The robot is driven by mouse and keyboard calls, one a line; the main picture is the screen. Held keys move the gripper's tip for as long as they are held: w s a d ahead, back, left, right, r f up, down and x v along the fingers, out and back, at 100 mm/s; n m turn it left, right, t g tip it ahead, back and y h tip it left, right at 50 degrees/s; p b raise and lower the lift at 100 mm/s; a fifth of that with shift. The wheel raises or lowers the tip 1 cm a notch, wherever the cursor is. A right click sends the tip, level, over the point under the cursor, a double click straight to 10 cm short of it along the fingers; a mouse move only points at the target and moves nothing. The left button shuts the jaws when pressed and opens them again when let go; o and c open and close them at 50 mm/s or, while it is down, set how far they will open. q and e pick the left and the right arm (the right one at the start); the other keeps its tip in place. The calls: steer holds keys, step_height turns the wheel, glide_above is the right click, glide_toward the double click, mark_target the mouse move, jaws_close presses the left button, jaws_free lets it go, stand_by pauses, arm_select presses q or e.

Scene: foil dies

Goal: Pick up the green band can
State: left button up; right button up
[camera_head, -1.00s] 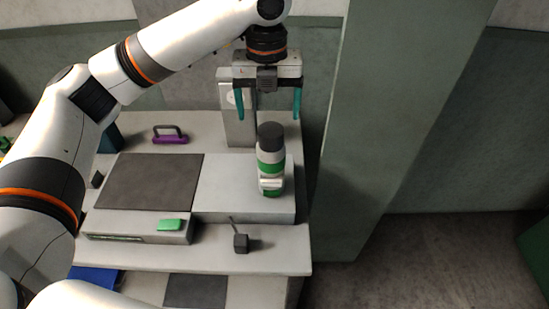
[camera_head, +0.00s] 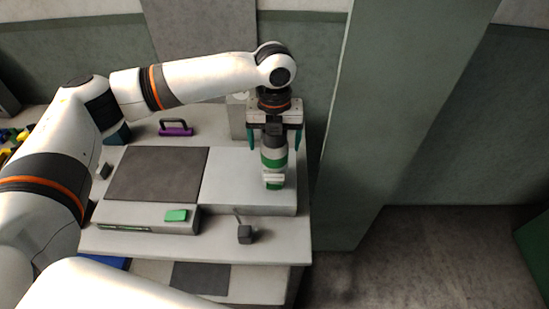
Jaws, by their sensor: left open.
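The green band can (camera_head: 273,160) is white with green bands and stands upright on the right, light part of the machine's flat top (camera_head: 235,194). My left gripper (camera_head: 275,148) points down over it, with its teal fingers open on either side of the can's upper part. The gripper body hides the can's dark top. I cannot tell whether the fingers touch the can. My right gripper is not in view.
A purple-handled tool (camera_head: 176,129) lies at the back of the bench. A dark panel (camera_head: 156,174), a green button (camera_head: 177,215) and a small dark lever block (camera_head: 245,234) are left of and in front of the can. A grey-green pillar (camera_head: 375,130) stands close on the right.

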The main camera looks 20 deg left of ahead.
arm_select(q)
steer(key=shift+f, duration=0.1)
steer(key=shift+c, duration=0.4)
steer(key=c, duration=1.5)
steer(key=shift+c, duration=1.2)
